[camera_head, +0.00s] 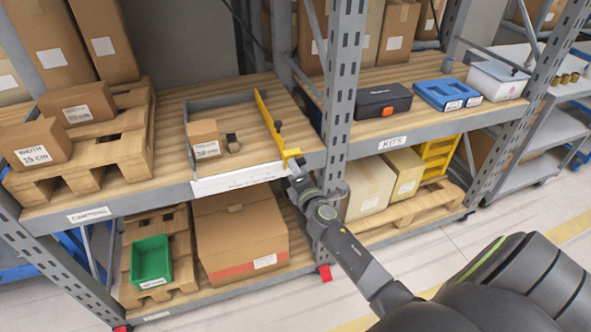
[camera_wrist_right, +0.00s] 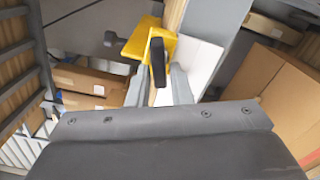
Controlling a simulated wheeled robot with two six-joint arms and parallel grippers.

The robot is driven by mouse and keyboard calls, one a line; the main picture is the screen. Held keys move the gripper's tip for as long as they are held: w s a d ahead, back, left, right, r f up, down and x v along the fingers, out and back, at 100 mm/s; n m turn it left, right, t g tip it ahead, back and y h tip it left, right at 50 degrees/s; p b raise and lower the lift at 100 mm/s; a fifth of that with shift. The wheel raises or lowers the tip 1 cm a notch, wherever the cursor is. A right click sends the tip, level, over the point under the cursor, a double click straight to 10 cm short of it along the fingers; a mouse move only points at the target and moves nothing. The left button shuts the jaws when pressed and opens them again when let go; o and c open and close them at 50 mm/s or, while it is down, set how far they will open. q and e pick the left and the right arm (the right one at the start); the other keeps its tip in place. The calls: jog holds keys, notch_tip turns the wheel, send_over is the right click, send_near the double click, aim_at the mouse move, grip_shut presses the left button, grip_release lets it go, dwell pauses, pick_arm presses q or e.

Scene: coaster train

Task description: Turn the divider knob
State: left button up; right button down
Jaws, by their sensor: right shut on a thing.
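The yellow divider (camera_head: 269,122) stands along the right side of a shelf bay, with its front end at the white front lip (camera_head: 240,178). My right gripper (camera_head: 294,166) is at that front end. In the right wrist view the black divider knob (camera_wrist_right: 158,62) sits between the fingers of my right gripper (camera_wrist_right: 158,88), in front of the yellow bracket (camera_wrist_right: 150,36). The gripper is shut on the knob. In the head view the gripper hides the knob. A small dark knob-like piece (camera_head: 278,126) sits farther back on the divider. My left gripper is not in view.
A small carton (camera_head: 204,139) and a small dark block (camera_head: 232,143) stand in the bay left of the divider. A grey rack upright (camera_head: 341,90) rises just right of my right gripper. Cartons on a pallet (camera_head: 105,150) stand at the left.

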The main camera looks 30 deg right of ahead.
jog(key=shift+f, duration=0.1)
jog(key=c, duration=1.4)
grip_release()
jog(key=shift+c, duration=0.2)
jog(key=shift+s, duration=0.15)
jog(key=v, duration=1.7)
jog(key=shift+b, duration=0.45)
jog(key=shift+a, duration=0.1)
